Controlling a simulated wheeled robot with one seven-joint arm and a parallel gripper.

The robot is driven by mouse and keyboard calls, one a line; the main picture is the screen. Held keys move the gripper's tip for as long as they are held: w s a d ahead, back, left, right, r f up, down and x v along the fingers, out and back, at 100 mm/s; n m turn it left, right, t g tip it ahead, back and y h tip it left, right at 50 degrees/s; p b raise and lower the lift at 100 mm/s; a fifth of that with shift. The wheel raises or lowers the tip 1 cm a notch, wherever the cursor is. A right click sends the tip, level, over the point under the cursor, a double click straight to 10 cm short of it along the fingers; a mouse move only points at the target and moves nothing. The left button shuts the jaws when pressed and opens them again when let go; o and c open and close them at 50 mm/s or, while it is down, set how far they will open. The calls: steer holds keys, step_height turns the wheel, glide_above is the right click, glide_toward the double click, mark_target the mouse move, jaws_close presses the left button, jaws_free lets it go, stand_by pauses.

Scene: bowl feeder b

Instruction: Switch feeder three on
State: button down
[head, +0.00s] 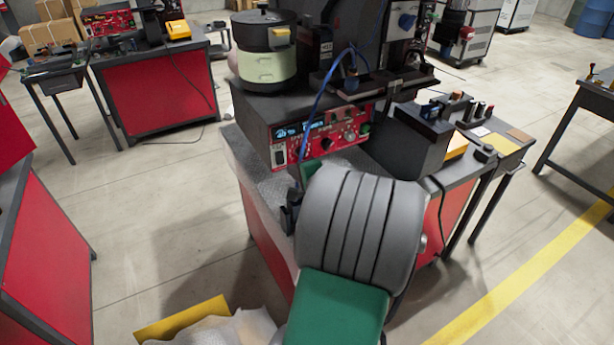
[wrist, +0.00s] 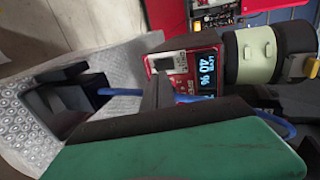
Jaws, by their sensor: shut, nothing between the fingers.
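The feeder's control unit has a red front panel (head: 330,138) with a lit display, knobs and small buttons, under the round bowl feeder (head: 264,62). A rocker switch (head: 279,154) sits at the panel's left end; its setting is too small to read. In the wrist view the red panel (wrist: 186,50) appears turned sideways, with the lit display (wrist: 206,70) reading about 40 % and the switch (wrist: 165,63) beside it. My gripper (wrist: 158,84) is shut and empty, its dark fingers pointing toward the switch end of the panel. In the head view my arm hides most of it.
Bubble wrap (wrist: 30,115) lies on the bench in front of the unit, with a dark block (wrist: 65,88) on it. A blue hose (head: 324,85) hangs past the panel. Dark bins (head: 410,140) stand at the right. Open floor (head: 170,215) lies to the left.

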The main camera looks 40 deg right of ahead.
steer(key=v, duration=0.6)
steer(key=shift+d, duration=0.2)
steer(key=shift+r, duration=0.15)
steer(key=w+a+f+n+g+y, duration=0.25)
steer(key=a+n, duration=0.35)
steer(key=a, duration=0.4)
steer(key=w+a+f+n+g+y, duration=0.1)
steer(key=a+n+g+y, duration=0.15)
steer(key=a+n, duration=0.55)
steer(key=s+a+r+n+g+h, duration=0.1)
steer(key=s+a+n+g, duration=0.4)
steer(key=s+a, duration=0.5)
steer(key=a+n, duration=0.2)
steer(key=a, duration=0.1)
steer(key=shift+r, duration=0.2)
steer(key=shift+w, duration=0.1)
